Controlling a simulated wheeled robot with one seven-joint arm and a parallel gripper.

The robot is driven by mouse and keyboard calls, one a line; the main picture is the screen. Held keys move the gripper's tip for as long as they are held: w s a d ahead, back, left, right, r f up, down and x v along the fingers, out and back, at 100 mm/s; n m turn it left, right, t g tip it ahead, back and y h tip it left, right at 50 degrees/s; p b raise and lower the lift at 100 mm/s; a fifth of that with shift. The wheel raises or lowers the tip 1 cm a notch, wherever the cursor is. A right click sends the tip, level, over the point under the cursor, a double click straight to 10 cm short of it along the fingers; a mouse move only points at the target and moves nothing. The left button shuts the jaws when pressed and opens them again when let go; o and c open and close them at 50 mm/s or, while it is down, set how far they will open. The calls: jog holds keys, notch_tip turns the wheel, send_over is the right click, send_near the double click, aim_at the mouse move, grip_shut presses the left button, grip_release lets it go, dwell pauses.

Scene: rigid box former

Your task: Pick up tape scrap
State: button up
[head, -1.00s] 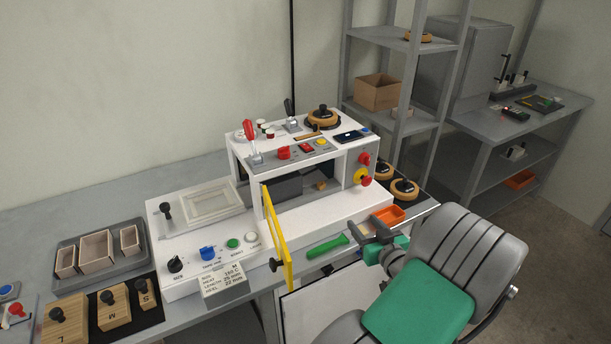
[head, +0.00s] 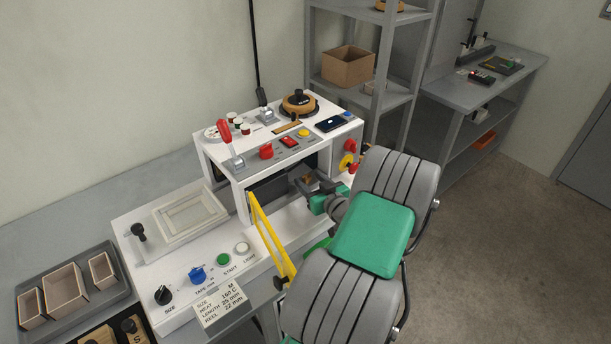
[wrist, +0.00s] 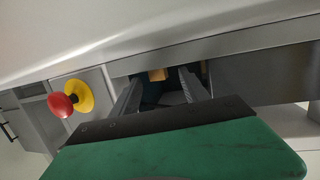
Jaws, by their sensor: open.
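The tape scrap looks like a small tan piece (head: 309,179) inside the dark opening of the white machine (head: 222,262). It also shows as a tan block (wrist: 158,75) in the wrist view, between the fingers. My gripper (head: 312,184) is open and reaches into the opening from the right front, its fingers close to the tan piece. In the wrist view the two grey fingers (wrist: 160,84) are spread to either side of it. I cannot tell whether either finger touches it. The arm hides the opening's lower right part.
The yellow guard (head: 268,240) stands swung out left of my arm. A red and yellow stop button (wrist: 68,103) is on the machine's side, near the gripper. The machine's top deck, with levers (head: 228,142) and a tape reel (head: 299,103), overhangs the opening.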

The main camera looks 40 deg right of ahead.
jog(key=shift+w+d+f, duration=0.15)
jog(key=shift+w, duration=0.45)
jog(key=shift+c, duration=0.2)
jog(key=shift+s, duration=0.1)
grip_shut()
